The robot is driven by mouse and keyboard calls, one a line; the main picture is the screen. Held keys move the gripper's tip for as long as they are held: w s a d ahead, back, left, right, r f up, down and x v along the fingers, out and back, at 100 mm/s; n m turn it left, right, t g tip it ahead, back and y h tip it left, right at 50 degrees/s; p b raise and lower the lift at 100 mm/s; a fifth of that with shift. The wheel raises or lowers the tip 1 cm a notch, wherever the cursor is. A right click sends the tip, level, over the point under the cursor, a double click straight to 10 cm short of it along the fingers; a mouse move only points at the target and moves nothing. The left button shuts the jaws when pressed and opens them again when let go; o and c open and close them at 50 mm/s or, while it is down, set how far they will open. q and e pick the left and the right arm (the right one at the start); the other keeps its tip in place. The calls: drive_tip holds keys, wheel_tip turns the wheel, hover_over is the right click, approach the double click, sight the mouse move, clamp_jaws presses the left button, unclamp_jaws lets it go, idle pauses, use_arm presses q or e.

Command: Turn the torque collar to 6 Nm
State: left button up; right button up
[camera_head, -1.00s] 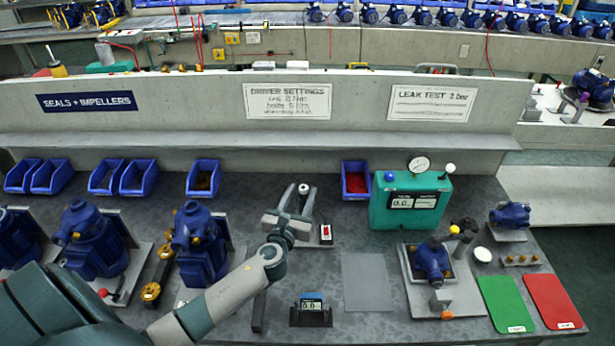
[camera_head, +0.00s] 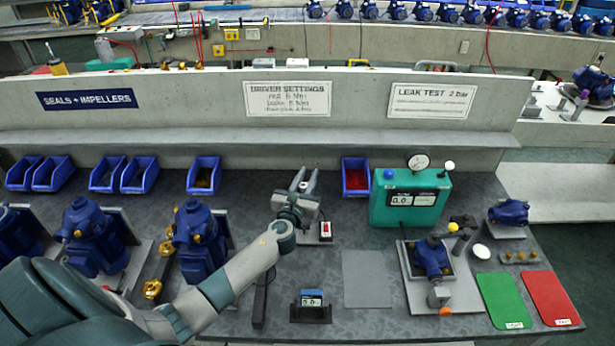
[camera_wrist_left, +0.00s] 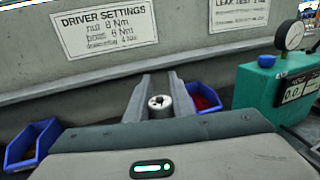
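A pale round knob (camera_wrist_left: 160,104) with a dark centre sits between the fingers of my left gripper (camera_wrist_left: 160,90) in the wrist view. It appears to be the top of the driver with the torque collar, but no scale shows. In the head view my left gripper (camera_head: 305,182) is over the back middle of the bench, and the knob is small (camera_head: 303,187) between its fingers. The fingers are apart about the knob's width; whether they press on it I cannot tell. The collar's setting is unreadable. My right gripper is not in view.
A driver settings sign (camera_head: 287,100) hangs on the wall behind. The grey mat (camera_head: 366,280) is empty.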

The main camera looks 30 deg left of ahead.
use_arm(q)
clamp_jaws()
